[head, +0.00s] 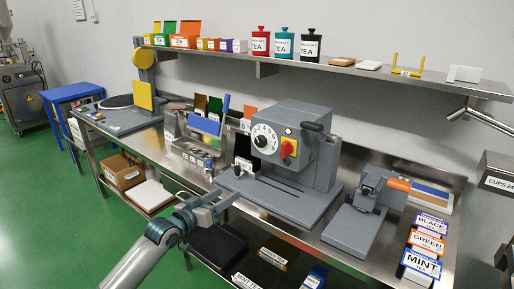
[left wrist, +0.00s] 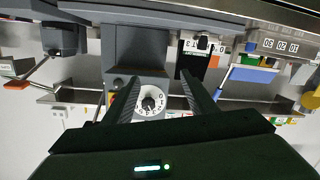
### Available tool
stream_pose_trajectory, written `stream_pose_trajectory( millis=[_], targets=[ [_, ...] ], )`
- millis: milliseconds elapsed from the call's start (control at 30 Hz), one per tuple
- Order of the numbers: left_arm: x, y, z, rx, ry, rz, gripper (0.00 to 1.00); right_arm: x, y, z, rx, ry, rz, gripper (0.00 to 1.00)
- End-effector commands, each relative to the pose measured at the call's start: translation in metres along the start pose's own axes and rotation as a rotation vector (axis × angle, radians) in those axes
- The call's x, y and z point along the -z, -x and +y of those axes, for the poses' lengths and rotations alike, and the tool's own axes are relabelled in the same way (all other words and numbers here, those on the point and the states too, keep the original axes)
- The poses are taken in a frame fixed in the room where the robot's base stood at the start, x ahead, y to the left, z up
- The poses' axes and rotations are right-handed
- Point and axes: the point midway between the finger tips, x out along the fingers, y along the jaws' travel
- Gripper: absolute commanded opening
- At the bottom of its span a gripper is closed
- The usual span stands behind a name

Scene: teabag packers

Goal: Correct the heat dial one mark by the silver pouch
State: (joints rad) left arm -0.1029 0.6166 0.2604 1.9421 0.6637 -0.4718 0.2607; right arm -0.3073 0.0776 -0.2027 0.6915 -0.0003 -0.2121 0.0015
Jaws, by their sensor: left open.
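The heat dial (head: 265,138) is a white numbered disc with a black centre knob, on the front of the grey sealing machine (head: 305,125). It also shows in the left wrist view (left wrist: 151,103), upside down, between my fingers in the picture. My left gripper (head: 226,197) is open and empty, in front of and below the dial in the head view, apart from it. Its two dark fingers show in the left wrist view (left wrist: 158,92). A dark pouch-like panel (left wrist: 192,68) hangs beside the machine. I cannot make out a silver pouch. My right gripper is not in view.
A grey press with an orange handle (head: 398,184) and tea boxes (head: 421,264) stand to the right. A shelf (head: 350,68) runs behind. Open space lies before the bench.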

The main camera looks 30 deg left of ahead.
Motion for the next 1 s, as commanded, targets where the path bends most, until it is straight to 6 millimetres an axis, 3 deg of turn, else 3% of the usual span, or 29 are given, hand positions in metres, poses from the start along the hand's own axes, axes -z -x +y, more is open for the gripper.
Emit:
stream_pose_trajectory(
  millis=[33, 100, 200, 267, 733, 1000],
  targets=[
    [0.039, 0.005, 0.010, -0.024, -0.003, 0.032, 0.52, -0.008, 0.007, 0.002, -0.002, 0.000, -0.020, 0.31],
    [0.074, 0.011, 0.022, -0.053, -0.002, 0.063, 0.52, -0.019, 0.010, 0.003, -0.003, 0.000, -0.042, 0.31],
    [0.104, 0.018, 0.033, -0.081, 0.000, 0.090, 0.52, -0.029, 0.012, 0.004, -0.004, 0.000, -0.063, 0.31],
    [0.115, 0.020, 0.037, -0.090, 0.000, 0.099, 0.52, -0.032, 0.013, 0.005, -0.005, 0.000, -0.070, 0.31],
    [0.120, 0.020, 0.039, -0.096, 0.001, 0.105, 0.52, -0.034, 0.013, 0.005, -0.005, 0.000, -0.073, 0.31],
    [0.123, 0.005, 0.040, -0.095, 0.002, 0.106, 0.52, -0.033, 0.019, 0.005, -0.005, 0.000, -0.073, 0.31]
  ],
)
